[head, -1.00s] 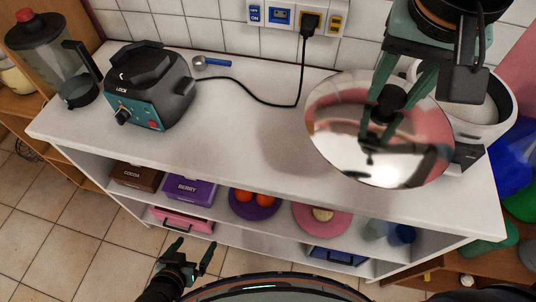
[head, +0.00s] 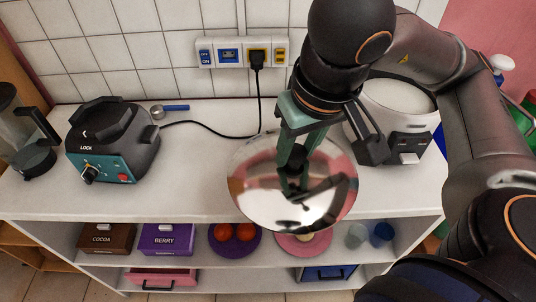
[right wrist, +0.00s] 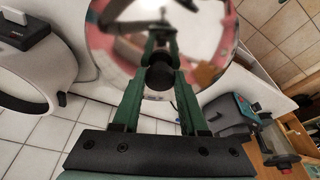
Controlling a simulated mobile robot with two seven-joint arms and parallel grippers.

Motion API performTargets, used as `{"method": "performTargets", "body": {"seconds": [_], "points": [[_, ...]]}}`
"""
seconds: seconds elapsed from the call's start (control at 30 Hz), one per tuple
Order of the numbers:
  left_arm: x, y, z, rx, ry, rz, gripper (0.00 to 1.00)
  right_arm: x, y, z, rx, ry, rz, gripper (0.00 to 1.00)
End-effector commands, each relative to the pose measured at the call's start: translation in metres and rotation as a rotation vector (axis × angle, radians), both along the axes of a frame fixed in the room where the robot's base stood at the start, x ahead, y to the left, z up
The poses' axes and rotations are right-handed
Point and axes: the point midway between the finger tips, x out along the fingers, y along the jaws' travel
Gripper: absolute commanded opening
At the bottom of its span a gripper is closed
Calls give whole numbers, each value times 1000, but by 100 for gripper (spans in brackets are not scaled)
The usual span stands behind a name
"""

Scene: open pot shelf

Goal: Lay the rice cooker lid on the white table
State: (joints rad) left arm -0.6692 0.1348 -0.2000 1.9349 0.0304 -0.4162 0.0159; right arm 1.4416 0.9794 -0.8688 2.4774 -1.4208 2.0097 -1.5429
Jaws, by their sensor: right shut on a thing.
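The rice cooker lid (head: 250,190) is a round, mirror-like metal disc with a dark knob. My right gripper (head: 292,180) is shut on the knob. In the right wrist view the fingers (right wrist: 160,70) close around the knob, with the shiny lid (right wrist: 210,45) behind it. In the head view the lid is over the front part of the white table (head: 185,190) and overlaps its front edge; I cannot tell how high it is. The white rice cooker (head: 415,122) stands open at the right end of the table. My left gripper is out of view.
A dark multicooker (head: 112,145) and a blue-handled scoop (head: 170,110) are on the left of the table. A black cord runs to the wall socket (head: 256,55). Boxes, plates and cups fill the shelf below. The tabletop between multicooker and lid is clear.

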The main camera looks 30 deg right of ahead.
Motion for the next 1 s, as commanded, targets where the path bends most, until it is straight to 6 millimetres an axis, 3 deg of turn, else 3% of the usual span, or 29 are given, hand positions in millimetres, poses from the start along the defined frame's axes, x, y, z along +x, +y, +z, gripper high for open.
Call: {"method": "performTargets", "body": {"seconds": [0.3,0.43,0.8,1.0], "points": [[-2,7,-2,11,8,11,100,73,-25,-35,-2,4,-7,0],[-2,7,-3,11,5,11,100,91,-31,-61,-1,5,-4,0],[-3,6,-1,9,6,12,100,117,-39,-95,-2,1,-2,0],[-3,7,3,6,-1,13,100,115,-38,-119,-2,0,-1,0]]}}
